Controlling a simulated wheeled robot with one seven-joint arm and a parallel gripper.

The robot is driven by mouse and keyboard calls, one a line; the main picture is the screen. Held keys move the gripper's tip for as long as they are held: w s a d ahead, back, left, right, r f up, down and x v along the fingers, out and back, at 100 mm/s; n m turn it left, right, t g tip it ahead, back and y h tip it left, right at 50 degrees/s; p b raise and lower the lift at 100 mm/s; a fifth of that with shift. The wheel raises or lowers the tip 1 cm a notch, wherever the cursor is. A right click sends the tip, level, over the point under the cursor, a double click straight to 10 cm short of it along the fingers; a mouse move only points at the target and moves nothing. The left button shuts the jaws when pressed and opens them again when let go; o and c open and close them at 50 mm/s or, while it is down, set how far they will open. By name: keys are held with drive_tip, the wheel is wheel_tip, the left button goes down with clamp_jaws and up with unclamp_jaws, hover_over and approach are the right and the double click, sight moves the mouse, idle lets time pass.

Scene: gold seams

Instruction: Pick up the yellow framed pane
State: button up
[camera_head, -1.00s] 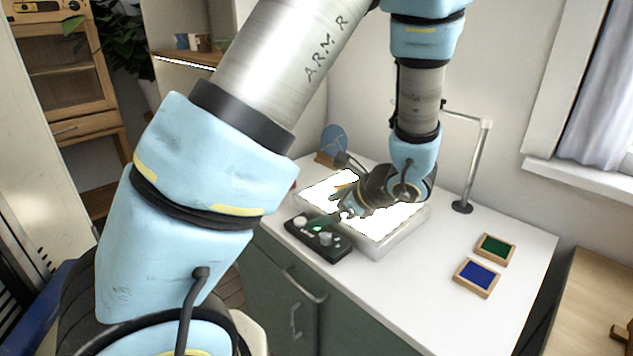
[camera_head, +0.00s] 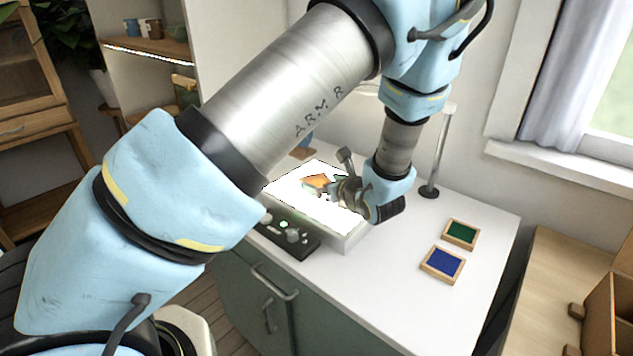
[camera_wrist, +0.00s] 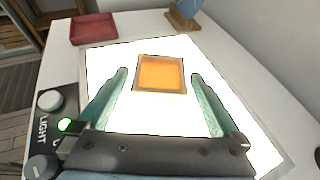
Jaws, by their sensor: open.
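The yellow framed pane (camera_wrist: 161,73) lies flat on the lit white light panel (camera_wrist: 150,115) in the wrist view. It glows amber inside a thin square frame. In the head view the pane (camera_head: 317,181) shows on the bright panel (camera_head: 312,208), partly behind my gripper. My gripper (camera_wrist: 158,78) is open, with one teal finger on each side of the pane's near side. The fingers look apart from the pane, and nothing is between them. My gripper also shows low over the panel in the head view (camera_head: 328,185).
A control box (camera_head: 289,236) with knobs and a green light sits along the panel's front. A green pane (camera_head: 461,233) and a blue pane (camera_head: 443,264) lie to the right on the white table. A red tray (camera_wrist: 93,29) is beyond the panel. A lamp post (camera_head: 437,150) stands behind.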

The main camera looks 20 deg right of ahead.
sight(313, 176)
drive_tip(key=x, duration=0.1)
drive_tip(key=p+x, duration=0.1)
drive_tip(key=x, duration=0.2)
drive_tip(key=shift+r+p, duration=0.3)
drive_tip(key=shift+w+f, duration=0.2)
drive_tip(key=shift+w, duration=0.15)
drive_tip(key=c, duration=1.2)
drive_tip(key=shift+c, duration=0.2)
drive_tip(key=shift+r, duration=0.1)
